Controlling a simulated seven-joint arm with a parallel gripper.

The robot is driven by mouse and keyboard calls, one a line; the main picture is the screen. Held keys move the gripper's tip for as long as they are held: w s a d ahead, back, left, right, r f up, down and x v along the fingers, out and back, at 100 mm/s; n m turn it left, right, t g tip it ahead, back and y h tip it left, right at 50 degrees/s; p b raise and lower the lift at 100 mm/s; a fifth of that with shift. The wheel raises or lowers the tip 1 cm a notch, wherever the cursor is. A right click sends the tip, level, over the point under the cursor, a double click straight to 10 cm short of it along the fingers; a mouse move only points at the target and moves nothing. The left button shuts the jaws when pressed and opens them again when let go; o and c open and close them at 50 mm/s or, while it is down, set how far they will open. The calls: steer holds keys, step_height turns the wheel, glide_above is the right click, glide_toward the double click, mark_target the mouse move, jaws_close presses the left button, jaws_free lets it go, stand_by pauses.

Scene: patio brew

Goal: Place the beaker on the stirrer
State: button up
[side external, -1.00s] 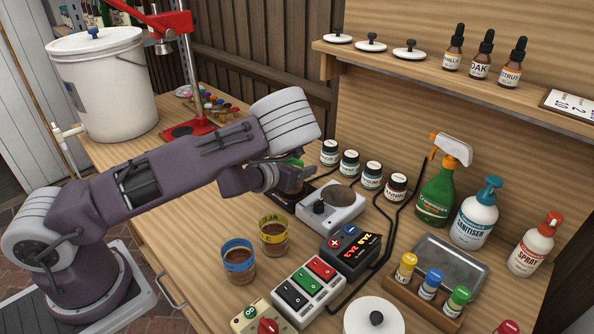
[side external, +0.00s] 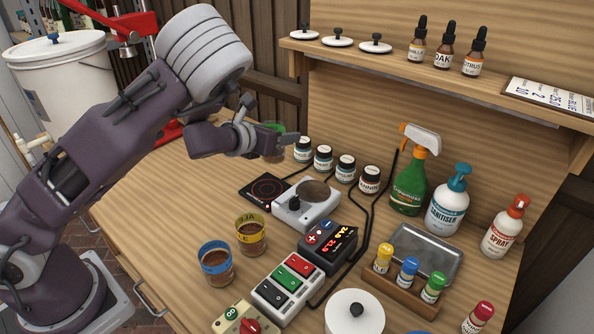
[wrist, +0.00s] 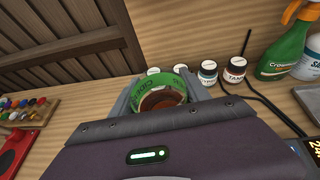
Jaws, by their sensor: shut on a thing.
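A clear beaker with a green band and brown contents (wrist: 165,92) is between the fingers of my gripper (wrist: 160,97) in the wrist view. In the side view my gripper (side external: 277,143) is shut on this beaker (side external: 273,127) and holds it in the air, above and behind the black hot plate (side external: 265,188). The stirrer appears to be the white box with a round metal plate and a black knob (side external: 308,204), right of the hot plate. Its top is bare. The arm hides part of the beaker in both views.
Blue-banded (side external: 215,262) and yellow-banded (side external: 250,236) beakers stand on the bench in front of the stirrer. A black display box (side external: 327,248) and a switch box (side external: 287,281) stand nearer the front.

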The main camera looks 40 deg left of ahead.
steer(key=w+d+r+m+h, duration=0.3)
steer(key=d+h, duration=0.1)
steer(key=d, duration=0.6)
glide_above(322, 187)
steer(key=shift+m, duration=0.3)
step_height(322, 187, down, 10)
steer(key=shift+w+r, duration=0.1)
steer(key=shift+r, duration=0.15)
steer(key=shift+f, duration=0.15)
steer(key=o, duration=1.6)
